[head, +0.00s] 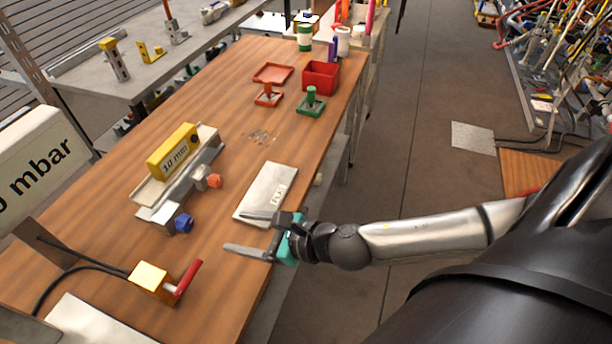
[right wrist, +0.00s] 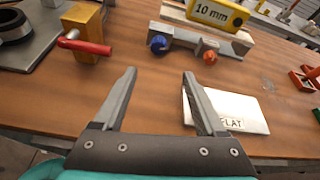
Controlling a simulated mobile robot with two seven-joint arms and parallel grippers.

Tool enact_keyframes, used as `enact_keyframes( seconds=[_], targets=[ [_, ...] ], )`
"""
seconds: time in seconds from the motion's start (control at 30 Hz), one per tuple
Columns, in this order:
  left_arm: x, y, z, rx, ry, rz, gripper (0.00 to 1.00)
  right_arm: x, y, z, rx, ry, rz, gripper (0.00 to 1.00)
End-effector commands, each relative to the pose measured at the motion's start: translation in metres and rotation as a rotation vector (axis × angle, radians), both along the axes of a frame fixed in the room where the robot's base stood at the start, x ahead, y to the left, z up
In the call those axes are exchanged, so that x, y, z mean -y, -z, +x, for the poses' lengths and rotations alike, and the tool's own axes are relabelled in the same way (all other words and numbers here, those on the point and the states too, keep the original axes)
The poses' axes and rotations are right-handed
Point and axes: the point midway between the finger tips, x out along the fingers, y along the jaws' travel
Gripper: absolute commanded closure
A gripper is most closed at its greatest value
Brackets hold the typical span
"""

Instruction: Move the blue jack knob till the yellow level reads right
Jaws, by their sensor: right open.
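The blue jack knob (head: 183,223) sticks out from the near end of a grey metal jack on the wooden table. It also shows in the right wrist view (right wrist: 159,43). The yellow level (head: 174,151), marked "10 mm", lies on top of the jack; in the right wrist view (right wrist: 217,13) its reading cannot be made out. An orange-red knob (head: 215,181) sits further along the same jack. My right gripper (head: 235,233) is open and empty near the table's right edge, apart from the blue knob, which lies ahead of its fingers. My left gripper does not show.
A white plate marked "FLAT" (head: 265,194) lies beside my right gripper. A brass block with a red lever (head: 187,278) stands nearer, left of the gripper. Red and green stamp-like items (head: 311,103) and a red box (head: 320,76) stand farther back.

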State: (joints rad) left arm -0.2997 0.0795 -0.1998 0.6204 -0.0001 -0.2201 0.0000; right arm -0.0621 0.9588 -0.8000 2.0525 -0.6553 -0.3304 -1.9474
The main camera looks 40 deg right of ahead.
Motion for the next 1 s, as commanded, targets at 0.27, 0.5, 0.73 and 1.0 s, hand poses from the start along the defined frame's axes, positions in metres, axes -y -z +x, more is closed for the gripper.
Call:
enact_keyframes(
  seconds=[0.27,0.5,0.73,1.0],
  targets=[
    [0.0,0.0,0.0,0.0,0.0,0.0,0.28,-0.004,-0.013,0.012,-0.183,0.333,0.386,0.27],
    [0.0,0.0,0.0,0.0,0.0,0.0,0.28,0.004,-0.015,0.012,-0.339,0.612,0.705,0.27],
    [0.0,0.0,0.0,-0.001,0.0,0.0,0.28,0.015,-0.011,0.004,-0.478,0.885,1.006,0.27],
    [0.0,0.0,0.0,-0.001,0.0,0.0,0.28,0.028,0.0,-0.016,-0.625,1.218,1.351,0.27]
  ],
)
